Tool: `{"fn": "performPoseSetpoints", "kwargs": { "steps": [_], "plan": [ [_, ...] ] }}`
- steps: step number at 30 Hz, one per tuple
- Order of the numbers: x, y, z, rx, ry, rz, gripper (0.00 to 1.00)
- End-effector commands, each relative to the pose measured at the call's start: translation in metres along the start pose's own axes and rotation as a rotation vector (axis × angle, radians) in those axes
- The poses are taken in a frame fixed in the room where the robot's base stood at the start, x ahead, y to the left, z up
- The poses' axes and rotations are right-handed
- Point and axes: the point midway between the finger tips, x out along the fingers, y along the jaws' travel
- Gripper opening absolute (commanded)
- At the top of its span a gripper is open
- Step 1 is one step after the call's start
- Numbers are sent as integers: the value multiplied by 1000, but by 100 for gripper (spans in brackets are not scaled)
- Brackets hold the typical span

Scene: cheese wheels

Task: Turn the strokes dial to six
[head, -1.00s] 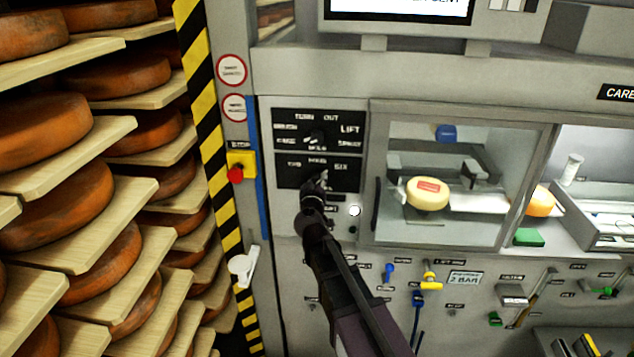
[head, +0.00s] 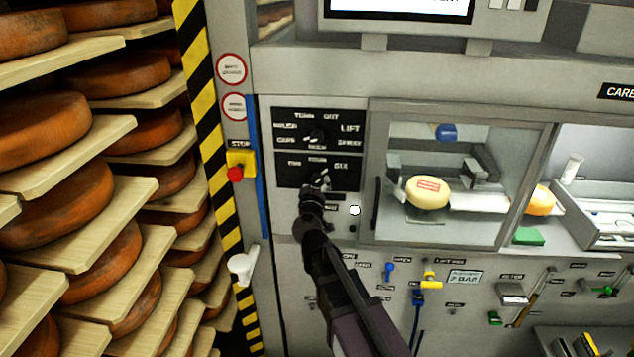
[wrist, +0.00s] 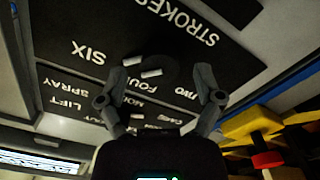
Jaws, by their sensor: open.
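The strokes dial (head: 320,179) is a dark knob on the black lower panel, with TWO, FOUR and SIX printed round it. In the wrist view the dial (wrist: 150,71) carries white marks, one at its side toward the SIX label (wrist: 88,51). The marks seem to line up toward SIX, but the exact setting is hard to tell. My gripper (head: 313,193) is just below the dial in the head view. In the wrist view its open fingers (wrist: 160,88) stand apart, one on each side of the FOUR label, with nothing between them gripped.
Another dial (head: 315,136) with TURN, BRUSH, LIFT and SPRAY labels sits just above. A yellow box with a red stop button (head: 235,173) is to the left. A glazed chamber (head: 450,185) holding a cheese wheel is right. Cheese shelves (head: 110,190) fill the left side.

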Motion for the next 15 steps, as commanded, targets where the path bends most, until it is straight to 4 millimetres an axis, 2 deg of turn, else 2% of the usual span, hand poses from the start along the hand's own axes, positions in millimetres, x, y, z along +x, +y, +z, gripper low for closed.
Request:
{"fn": "performPoseSetpoints", "kwargs": {
  "steps": [1,9,15],
  "plan": [
    [-11,1,0,0,1,-1,85],
    [-55,1,1,0,1,-2,85],
    [-81,1,1,0,0,0,85]
  ]
}}
